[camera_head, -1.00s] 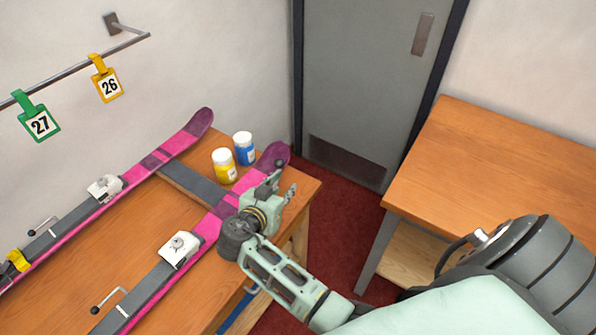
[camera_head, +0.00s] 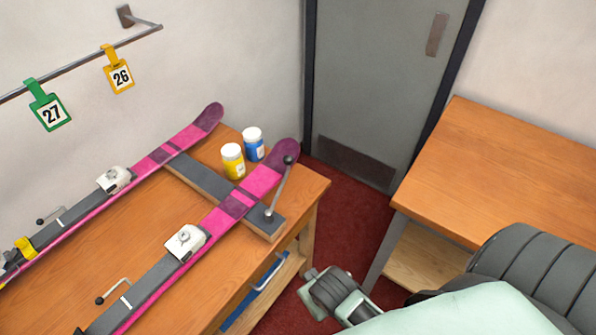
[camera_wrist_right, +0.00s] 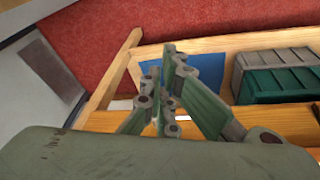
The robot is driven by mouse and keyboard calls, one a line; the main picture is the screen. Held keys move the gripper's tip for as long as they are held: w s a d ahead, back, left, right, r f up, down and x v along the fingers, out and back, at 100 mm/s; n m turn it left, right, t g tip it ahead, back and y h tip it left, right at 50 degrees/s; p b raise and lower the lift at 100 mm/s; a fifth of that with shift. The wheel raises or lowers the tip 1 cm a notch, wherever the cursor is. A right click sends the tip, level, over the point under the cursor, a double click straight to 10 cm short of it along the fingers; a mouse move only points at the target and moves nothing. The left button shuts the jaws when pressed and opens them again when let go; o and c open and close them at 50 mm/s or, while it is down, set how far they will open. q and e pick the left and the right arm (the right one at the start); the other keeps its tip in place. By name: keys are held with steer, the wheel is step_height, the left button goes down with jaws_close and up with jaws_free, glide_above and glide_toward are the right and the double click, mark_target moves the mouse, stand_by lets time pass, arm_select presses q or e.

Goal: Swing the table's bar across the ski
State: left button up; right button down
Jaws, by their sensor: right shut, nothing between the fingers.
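The bar (camera_head: 280,187) is a thin grey rod with a dark knob (camera_head: 289,159). It pivots on a dark plate (camera_head: 264,220) at the bench's front right edge. It slants toward the back, along the right side of the near pink ski (camera_head: 260,180). Its knob overlaps the ski's tip in the head view; I cannot tell whether it touches. My right gripper's wrist (camera_head: 335,292) is low in front of the bench, apart from the bar. In the wrist view my right gripper (camera_wrist_right: 164,78) is shut and empty. My left gripper is out of view.
A yellow-labelled jar (camera_head: 233,161) and a blue jar (camera_head: 253,144) stand behind the ski tip. A second pink ski (camera_head: 150,163) lies farther back. A side table (camera_head: 500,170) stands right. The wrist view shows a green crate (camera_wrist_right: 278,84) on a lower shelf.

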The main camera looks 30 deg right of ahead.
steer(key=s+f+b, duration=0.1)
steer(key=s+f, duration=0.2)
steer(key=f, duration=0.5)
steer(key=s+f+n+g+y+b, duration=0.1)
steer(key=s+f, duration=0.3)
steer(key=f, duration=0.4)
steer(key=s+f+b, duration=0.1)
steer(key=s+f, duration=0.2)
steer(key=f, duration=0.5)
steer(key=w+d+f+m+t+b, duration=0.2)
steer(key=d+f+m+t+b, duration=0.1)
steer(key=d+f, duration=0.3)
steer(key=w+d+r+m+t+b, duration=0.3)
steer(key=w+d+r+m, duration=0.15)
steer(key=w+d, duration=0.25)
steer(key=m+t+y+b, duration=0.2)
steer(key=m+t+b, duration=0.4)
steer(key=m+t, duration=0.55)
glide_toward(292, 163)
steer(key=shift+n, duration=0.3)
steer(key=w, duration=0.2)
steer(key=w+p, duration=0.1)
steer(key=w, duration=0.1)
steer(key=w+r, duration=0.1)
steer(key=w, duration=0.2)
steer(key=shift+a+r, duration=0.1)
steer(key=shift+a, duration=0.3)
